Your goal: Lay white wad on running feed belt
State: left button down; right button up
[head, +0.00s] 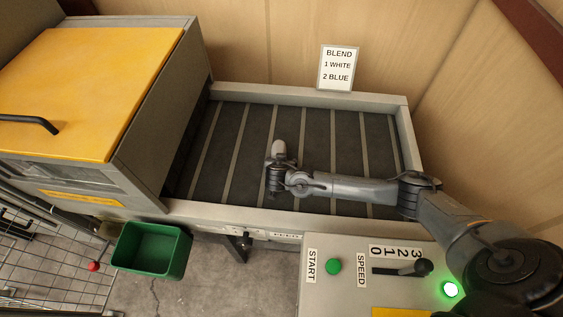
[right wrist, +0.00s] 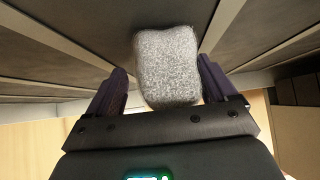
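The white wad (right wrist: 167,65) is a pale, speckled, rounded lump. In the right wrist view it sits between the two dark fingers of my right gripper (right wrist: 163,90), close to the palm, with only thin gaps showing at its sides. In the head view my right gripper (head: 276,178) is over the middle of the feed belt (head: 341,140), with the pale wad (head: 280,148) at its tip. I cannot tell whether the wad touches the belt. The belt is dark grey with lighter cross strips. My left gripper is not in view.
A grey machine with a yellow lid (head: 95,85) stands at the belt's left end. A raised frame (head: 300,95) edges the belt. The control panel (head: 345,297) has a green start button (head: 334,266), a speed lever (head: 418,267) and a lit green lamp (head: 451,289). A green bin (head: 152,250) is empty.

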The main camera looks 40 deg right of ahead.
jog(key=shift+r, duration=0.1)
jog(key=shift+r, duration=0.25)
jog(key=p+v, duration=0.1)
jog(key=v, duration=1.1)
jog(key=shift+r+p, duration=0.2)
jog(key=shift+p, duration=0.1)
dwell(0.4)
dwell(5.1)
